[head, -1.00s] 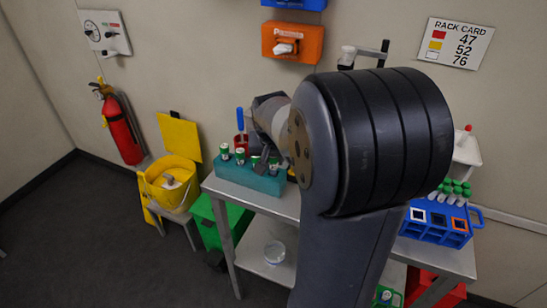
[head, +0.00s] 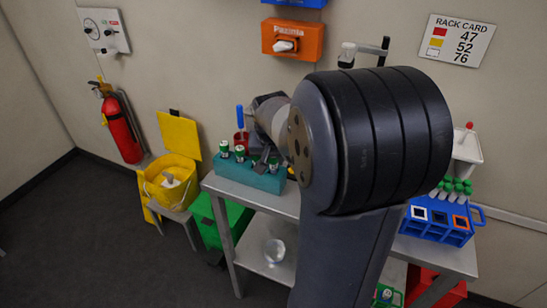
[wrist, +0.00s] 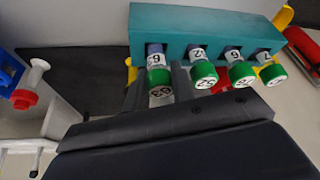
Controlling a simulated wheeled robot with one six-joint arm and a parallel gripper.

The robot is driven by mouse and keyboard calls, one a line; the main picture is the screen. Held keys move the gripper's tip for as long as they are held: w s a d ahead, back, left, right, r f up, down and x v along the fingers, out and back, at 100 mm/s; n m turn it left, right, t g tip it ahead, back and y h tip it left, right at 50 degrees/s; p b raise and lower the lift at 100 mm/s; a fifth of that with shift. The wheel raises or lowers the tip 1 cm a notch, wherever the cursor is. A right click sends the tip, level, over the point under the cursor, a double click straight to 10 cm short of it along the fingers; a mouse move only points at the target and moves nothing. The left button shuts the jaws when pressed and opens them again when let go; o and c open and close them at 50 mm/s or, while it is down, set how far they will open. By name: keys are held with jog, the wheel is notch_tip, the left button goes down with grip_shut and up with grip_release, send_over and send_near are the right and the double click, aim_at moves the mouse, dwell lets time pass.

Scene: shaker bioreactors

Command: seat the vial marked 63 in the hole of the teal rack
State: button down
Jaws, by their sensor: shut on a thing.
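The teal rack (head: 240,175) stands on the left end of the metal bench; it also fills the top of the wrist view (wrist: 215,22). A row of green-capped vials stands along it. The vial marked 63 (wrist: 160,80) is at the left end of the row in the wrist view, its labelled body against the rack. How deep it sits in its hole I cannot tell. My gripper (wrist: 158,98) is shut on this vial near its cap. The other vials (wrist: 203,76) stand beside it, close to the finger.
A blue rack (head: 432,228) with several green-capped tubes stands on the bench at right. A red cup (head: 240,138) with a blue-handled tool is just behind the teal rack. A yellow bin (head: 170,183) is left of the bench. A rack card (head: 459,42) hangs on the wall.

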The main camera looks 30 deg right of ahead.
jog(key=shift+f+b, duration=0.35)
jog(key=shift+f, duration=0.15)
jog(key=c, duration=1.1)
grip_release()
jog(key=shift+r, duration=0.1)
jog(key=v, duration=1)
jog(key=shift+s+r, duration=0.15)
jog(key=shift+r, duration=0.2)
jog(key=shift+f, duration=0.1)
jog(key=x, duration=0.8)
